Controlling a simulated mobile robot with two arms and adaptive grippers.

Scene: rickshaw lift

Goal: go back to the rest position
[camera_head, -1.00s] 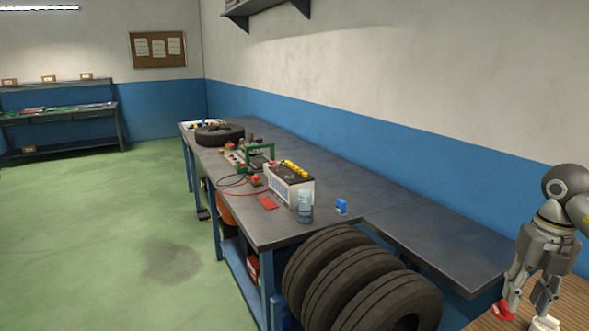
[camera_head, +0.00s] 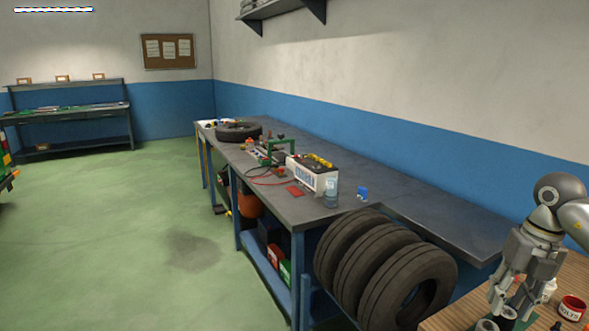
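My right gripper (camera_head: 507,300) shows at the lower right, fingers pointing down over a wooden table top (camera_head: 450,319). Its fingers are spread apart, and I see nothing held between them. Small items stand on the wood close below and beside the fingers, partly hidden by them. A red can labelled bolts (camera_head: 571,308) stands to the right of the gripper. My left gripper is not in view.
A long dark workbench (camera_head: 300,207) runs along the wall with a battery (camera_head: 312,174), a bottle (camera_head: 331,194) and a tire (camera_head: 239,131) on it. Several tires (camera_head: 385,267) stand before its near end. The green floor (camera_head: 130,240) at left is clear.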

